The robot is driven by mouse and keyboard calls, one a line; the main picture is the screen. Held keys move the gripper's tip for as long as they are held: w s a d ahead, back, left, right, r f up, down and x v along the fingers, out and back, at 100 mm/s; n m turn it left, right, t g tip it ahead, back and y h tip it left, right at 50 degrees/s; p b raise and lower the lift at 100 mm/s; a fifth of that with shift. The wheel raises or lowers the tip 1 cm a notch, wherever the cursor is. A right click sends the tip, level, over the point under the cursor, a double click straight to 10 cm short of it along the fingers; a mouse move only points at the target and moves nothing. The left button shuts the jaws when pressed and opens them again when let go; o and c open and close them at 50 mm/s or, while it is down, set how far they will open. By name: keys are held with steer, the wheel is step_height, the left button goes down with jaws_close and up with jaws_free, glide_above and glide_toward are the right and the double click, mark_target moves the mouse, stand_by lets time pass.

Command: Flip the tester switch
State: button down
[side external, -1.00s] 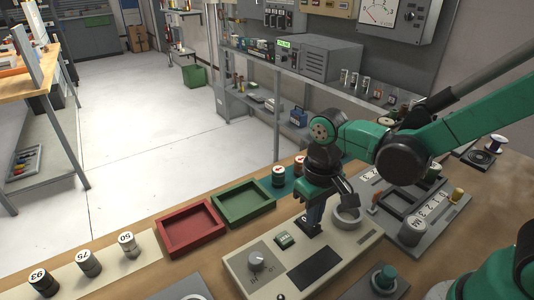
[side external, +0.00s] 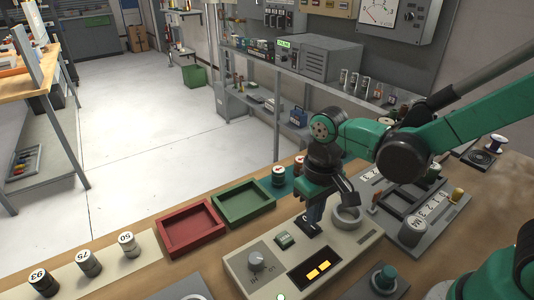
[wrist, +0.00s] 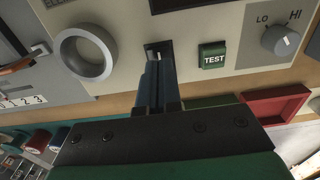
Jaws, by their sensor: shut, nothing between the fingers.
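The tester (side external: 272,279) is a beige box on the bench. It has a LO/HI knob (side external: 257,262), a green TEST button (side external: 285,240), a grey ring socket (side external: 347,217) and a display window (side external: 316,269) lit with amber bars. My gripper (side external: 311,219) points down at the panel, shut and empty, with its tips at the switch. In the wrist view the shut fingers (wrist: 157,62) reach the small dark switch plate (wrist: 158,47), between the ring and the TEST button. The switch lever is mostly hidden by the fingertips. I cannot tell whether they touch it.
A red tray (side external: 164,243) and a green tray (side external: 243,203) lie behind the tester. Numbered canisters (side external: 128,244) stand at the left. A grey numbered rack (side external: 435,222) stands close on the right. A teal knob unit (side external: 385,278) sits in front.

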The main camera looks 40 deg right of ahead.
steer(key=shift+r, duration=2.85)
steer(key=d+r+t, duration=0.2)
steer(key=d+t, duration=0.3)
steer(key=t, duration=0.2)
steer(key=shift+s+d+r, duration=0.25)
steer(key=shift+s+r, duration=0.05)
steer(key=shift+s, duration=0.05)
